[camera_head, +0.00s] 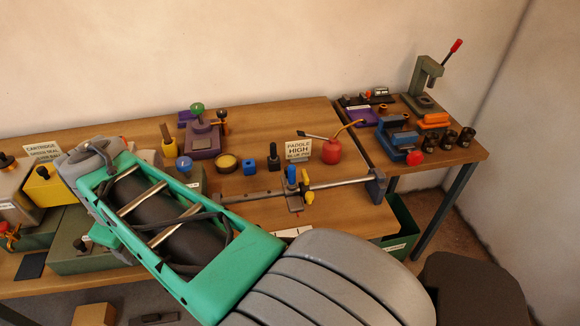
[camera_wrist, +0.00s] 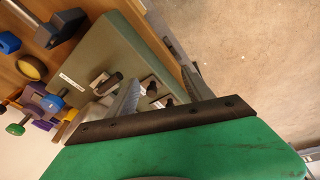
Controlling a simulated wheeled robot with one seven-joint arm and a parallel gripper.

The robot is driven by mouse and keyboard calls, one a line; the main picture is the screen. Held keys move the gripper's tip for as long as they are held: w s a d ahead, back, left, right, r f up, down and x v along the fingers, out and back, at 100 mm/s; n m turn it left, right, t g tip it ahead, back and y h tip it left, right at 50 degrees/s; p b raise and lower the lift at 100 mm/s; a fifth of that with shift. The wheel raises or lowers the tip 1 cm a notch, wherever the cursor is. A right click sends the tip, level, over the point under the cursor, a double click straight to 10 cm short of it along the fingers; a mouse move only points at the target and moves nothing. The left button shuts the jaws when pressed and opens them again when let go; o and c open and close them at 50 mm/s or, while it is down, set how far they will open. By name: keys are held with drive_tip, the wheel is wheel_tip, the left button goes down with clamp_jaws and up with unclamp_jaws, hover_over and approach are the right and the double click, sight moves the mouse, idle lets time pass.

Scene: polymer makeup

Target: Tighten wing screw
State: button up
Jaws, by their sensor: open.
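A yellow winged knob (camera_head: 309,197), which may be the wing screw, sits on a carriage on a metal rail (camera_head: 340,184) on the bench, beside a blue post (camera_head: 291,175). Its threads are too small to see, so I cannot tell how tight it is. My arm lies across the left of the head view and hides my gripper there. In the wrist view my gripper (camera_wrist: 158,95) is open, with no object visible between the jaws. It is over the grey-green box (camera_wrist: 130,50) with dark knobs, apart from the winged knob, which I cannot make out in that view.
A red oil can (camera_head: 331,151) and a small sign (camera_head: 298,150) stand behind the rail. A yellow dish (camera_head: 227,163) and blue block (camera_head: 249,167) stand farther left. A side table (camera_head: 465,153) holds a lever press (camera_head: 425,80). Boxes crowd the left; bare wood lies around the rail.

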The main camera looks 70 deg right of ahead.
drive_tip(key=s+d+r+n+g, duration=0.1)
drive_tip(key=s+d+r, duration=0.1)
drive_tip(key=d, duration=0.5)
drive_tip(key=s+d+r, duration=0.2)
drive_tip(key=s+d, duration=0.1)
drive_tip(key=d, duration=0.5)
wheel_tip(320, 180, up, 3)
drive_tip(key=n+g+p, duration=0.1)
drive_tip(key=n, duration=0.3)
hover_over(305, 174)
drive_tip(key=shift+w+r+y, duration=0.1)
drive_tip(key=shift+w+y, duration=0.05)
drive_tip(key=shift+y, duration=0.25)
drive_tip(key=shift+s+f, duration=0.25)
wheel_tip(305, 174, down, 7)
drive_tip(key=shift+f, duration=0.1)
drive_tip(key=shift+c, duration=0.3)
drive_tip(key=shift+w, duration=0.1)
clamp_jaws()
